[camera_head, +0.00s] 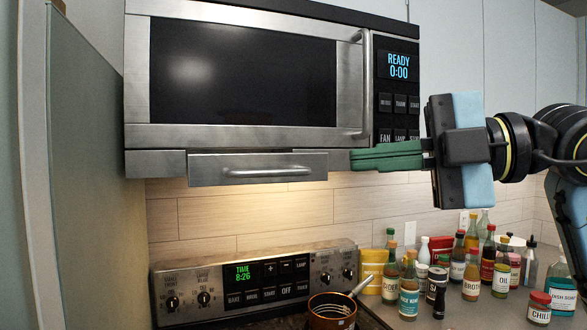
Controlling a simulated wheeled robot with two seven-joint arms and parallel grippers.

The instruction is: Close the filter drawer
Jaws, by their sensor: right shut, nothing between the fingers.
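The filter drawer (205,175) is a steel front with a bar handle (258,172) under the microwave (137,80). Its front stands out and hangs lower than the panels (156,163) beside it, so it looks partly pulled out; how far is hard to tell. My right gripper (356,160) comes in from the right with its green fingers shut and empty. Its tips are to the right of the drawer front, near the lower right corner of the microwave. They look apart from the drawer. My left gripper is not in view.
Below is a stove (215,279) with a copper pot (331,309) on it. Several bottles and jars, such as a chili jar (539,309), crowd the counter at the right. A tall cabinet side (90,180) bounds the left. The space before the drawer is clear.

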